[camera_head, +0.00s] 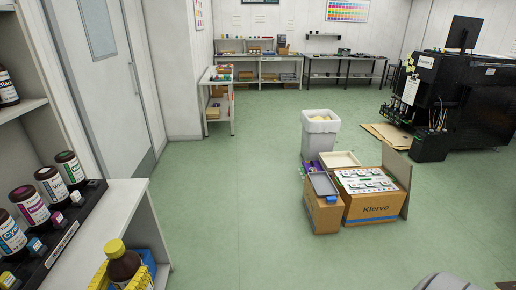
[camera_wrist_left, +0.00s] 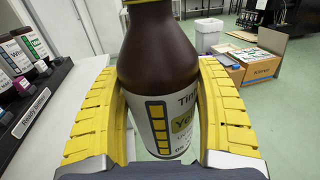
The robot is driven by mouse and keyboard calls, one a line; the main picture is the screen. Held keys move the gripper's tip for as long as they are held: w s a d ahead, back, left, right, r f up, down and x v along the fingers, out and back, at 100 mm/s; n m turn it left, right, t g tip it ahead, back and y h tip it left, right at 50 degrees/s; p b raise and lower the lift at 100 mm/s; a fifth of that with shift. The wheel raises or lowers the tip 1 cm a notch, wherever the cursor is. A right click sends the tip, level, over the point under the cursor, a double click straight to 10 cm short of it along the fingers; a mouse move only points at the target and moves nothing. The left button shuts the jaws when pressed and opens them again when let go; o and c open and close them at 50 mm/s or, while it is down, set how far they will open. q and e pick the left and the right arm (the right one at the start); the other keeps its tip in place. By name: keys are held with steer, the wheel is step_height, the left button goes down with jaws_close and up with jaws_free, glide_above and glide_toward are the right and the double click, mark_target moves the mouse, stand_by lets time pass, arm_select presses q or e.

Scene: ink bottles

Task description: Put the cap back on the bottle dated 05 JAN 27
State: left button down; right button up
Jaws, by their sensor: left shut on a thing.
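My left gripper (camera_head: 124,275) has its yellow fingers closed around a brown bottle (camera_head: 126,264) at the bottom of the head view. The bottle has a yellow cap (camera_head: 115,248) on top. In the left wrist view the left gripper (camera_wrist_left: 160,75) holds the bottle (camera_wrist_left: 157,45) roughly upright. A line starting with "05" shows low on the label, but the rest is cut off. My right gripper is not in view.
Several brown bottles with coloured labels, such as a magenta one (camera_head: 30,206), stand in a black rack (camera_head: 68,230) on the white shelf at left. Another bottle (camera_head: 6,88) stands on the upper shelf. Cartons (camera_head: 370,208) and a bin (camera_head: 320,130) stand on the open green floor.

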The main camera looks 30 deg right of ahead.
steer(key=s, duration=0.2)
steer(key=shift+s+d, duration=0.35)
arm_select(q)
steer(key=shift+r, duration=0.15)
steer(key=shift+w+r, duration=0.3)
steer(key=shift+r, duration=0.15)
steer(key=w+a+r+n+t+y, duration=0.1)
steer(key=w+a+r+n+y, duration=0.15)
steer(key=w+r, duration=0.55)
steer(key=w+a+r+n+t+y, duration=0.1)
steer(key=w+a+r+t+y, duration=0.1)
steer(key=w+a+r, duration=0.5)
steer(key=w+a+f+n+t+y, duration=0.1)
steer(key=w+a+n+y, duration=0.3)
steer(key=w, duration=0.7)
steer(key=a+f+y, duration=0.1)
steer(key=a+y, duration=0.1)
steer(key=a, duration=0.2)
steer(key=shift+w+a+y, duration=0.35)
steer(key=shift+w+a, duration=0.05)
